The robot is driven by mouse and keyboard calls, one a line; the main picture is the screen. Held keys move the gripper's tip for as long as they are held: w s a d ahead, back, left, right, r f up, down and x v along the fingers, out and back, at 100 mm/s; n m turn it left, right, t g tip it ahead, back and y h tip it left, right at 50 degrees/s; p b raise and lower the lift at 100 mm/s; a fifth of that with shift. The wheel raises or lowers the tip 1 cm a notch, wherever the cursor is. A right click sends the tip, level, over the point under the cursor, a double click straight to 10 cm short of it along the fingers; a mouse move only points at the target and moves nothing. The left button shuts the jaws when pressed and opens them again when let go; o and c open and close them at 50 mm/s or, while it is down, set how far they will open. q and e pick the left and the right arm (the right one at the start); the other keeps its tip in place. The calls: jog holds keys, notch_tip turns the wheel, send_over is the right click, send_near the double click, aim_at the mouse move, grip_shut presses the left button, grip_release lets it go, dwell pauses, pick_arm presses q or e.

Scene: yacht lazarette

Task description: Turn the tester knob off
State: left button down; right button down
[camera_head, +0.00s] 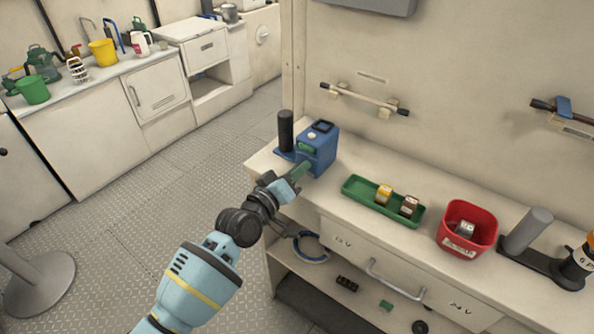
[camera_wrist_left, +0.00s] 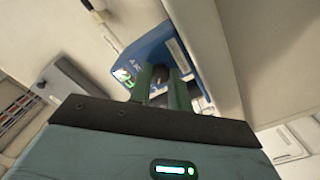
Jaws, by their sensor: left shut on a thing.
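The tester is a blue box (camera_head: 318,150) at the left end of the bench, with a small screen on its upper front. It also shows in the left wrist view (camera_wrist_left: 150,52), with a lit green display on its face. My left gripper (camera_head: 301,170) reaches its front face from the lower left. In the left wrist view its two green fingers (camera_wrist_left: 162,88) are shut on a dark round knob (camera_wrist_left: 160,73) on that face. The fingers hide part of the knob, and I cannot read its setting. My right gripper is not in view.
A black cylinder (camera_head: 286,130) stands beside the tester. A green tray (camera_head: 365,196) with small blocks, a red bin (camera_head: 449,234) and a grey cylinder (camera_head: 530,229) stand further right. A drawer handle (camera_head: 396,287) sticks out below the bench top.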

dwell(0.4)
pick_arm(q)
jog(key=c, duration=1.3)
grip_release()
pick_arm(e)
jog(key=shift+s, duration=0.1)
pick_arm(q)
jog(key=v, duration=0.7)
jog(key=shift+s+a, duration=0.2)
jog(key=shift+s, duration=0.15)
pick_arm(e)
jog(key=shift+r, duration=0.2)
